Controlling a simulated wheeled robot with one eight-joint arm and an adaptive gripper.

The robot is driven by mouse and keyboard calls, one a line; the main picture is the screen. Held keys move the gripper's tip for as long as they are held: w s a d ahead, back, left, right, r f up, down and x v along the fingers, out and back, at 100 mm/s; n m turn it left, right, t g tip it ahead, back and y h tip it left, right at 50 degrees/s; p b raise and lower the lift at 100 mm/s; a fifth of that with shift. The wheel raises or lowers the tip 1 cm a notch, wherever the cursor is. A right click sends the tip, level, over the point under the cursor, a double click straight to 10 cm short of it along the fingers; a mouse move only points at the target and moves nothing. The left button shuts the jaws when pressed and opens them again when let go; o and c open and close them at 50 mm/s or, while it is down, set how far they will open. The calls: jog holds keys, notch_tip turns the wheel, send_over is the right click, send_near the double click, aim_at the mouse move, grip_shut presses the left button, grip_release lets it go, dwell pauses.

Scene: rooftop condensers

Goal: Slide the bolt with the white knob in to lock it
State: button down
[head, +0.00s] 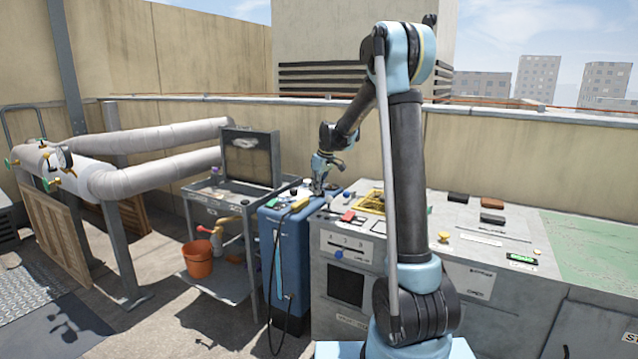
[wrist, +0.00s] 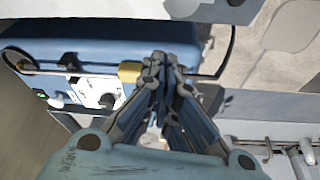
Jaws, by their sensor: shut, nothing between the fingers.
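In the wrist view a white knob-like piece (wrist: 307,151) shows at the lower right edge, beside a thin bar on a pale surface. It looks like the bolt's knob, but the picture cuts it off and I cannot tell how far the bolt is slid. I cannot make out the bolt in the head view. My gripper (wrist: 158,62) is shut and empty, apart from that knob. In the head view my gripper (head: 318,190) is above the top of the blue cabinet (head: 285,245).
A yellow piece (wrist: 129,72) lies close to my fingertips in the wrist view. The grey bench (head: 410,212) right of the cabinet carries a yellow tray (head: 371,200) and several small items. A cart (head: 215,205) with an orange bucket (head: 197,262) stands left.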

jog(key=shift+s+d+f, duration=0.35)
jog(key=shift+s+d, duration=0.2)
jog(key=shift+d, duration=0.1)
jog(key=shift+s+d+f, duration=0.3)
jog(key=shift+s+d, duration=0.2)
jog(key=shift+d, duration=0.1)
jog(key=shift+s+d, duration=0.35)
jog(key=shift+d, duration=0.3)
jog(key=shift+s+d, duration=0.4)
jog(key=shift+d, duration=0.2)
jog(key=shift+s+d, duration=0.35)
jog(key=shift+d, duration=0.3)
jog(key=shift+f, duration=0.1)
